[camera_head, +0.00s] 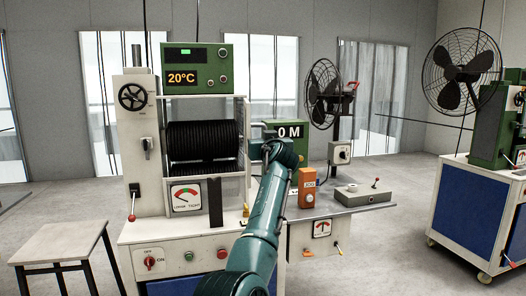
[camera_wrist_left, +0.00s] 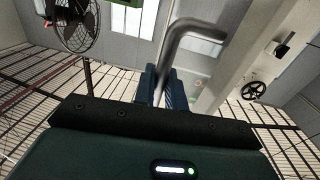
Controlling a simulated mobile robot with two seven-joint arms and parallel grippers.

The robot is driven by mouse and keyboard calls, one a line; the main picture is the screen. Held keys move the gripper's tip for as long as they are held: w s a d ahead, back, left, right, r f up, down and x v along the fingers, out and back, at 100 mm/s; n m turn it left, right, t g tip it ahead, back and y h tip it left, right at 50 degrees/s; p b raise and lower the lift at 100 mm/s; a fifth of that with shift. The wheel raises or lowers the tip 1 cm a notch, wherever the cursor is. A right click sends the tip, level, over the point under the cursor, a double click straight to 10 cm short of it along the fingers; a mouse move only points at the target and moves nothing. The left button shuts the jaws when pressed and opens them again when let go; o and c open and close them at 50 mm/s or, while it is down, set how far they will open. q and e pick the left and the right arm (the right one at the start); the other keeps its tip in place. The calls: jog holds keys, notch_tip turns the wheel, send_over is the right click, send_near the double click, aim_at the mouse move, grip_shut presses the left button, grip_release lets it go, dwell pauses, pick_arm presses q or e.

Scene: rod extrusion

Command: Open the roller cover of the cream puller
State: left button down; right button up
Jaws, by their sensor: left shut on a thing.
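The cream puller (camera_head: 128,150) stands left of centre in the head view, with a black ribbed roller (camera_head: 203,142) inside a pale frame. A pale frame post (camera_head: 246,150) stands right of the roller. I cannot tell a separate cover panel from this frame, nor how far open it is. My teal left arm reaches up to the frame's right side, where its wrist hides the gripper's fingertips. In the left wrist view, my left gripper (camera_wrist_left: 166,92) is shut on a grey bent handle bar (camera_wrist_left: 180,32). My right gripper is not in view.
A green box with a 20°C display (camera_head: 200,68) sits above the roller. A second machine with an orange box (camera_head: 307,188), a black fan (camera_head: 323,85) and a lever box (camera_head: 363,194) stands close on the right. A wooden stool (camera_head: 58,244) is at the lower left.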

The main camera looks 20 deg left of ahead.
pick_arm(q)
jog(key=shift+w+d, duration=0.1)
dwell(0.3)
jog(key=c, duration=1.8)
grip_release()
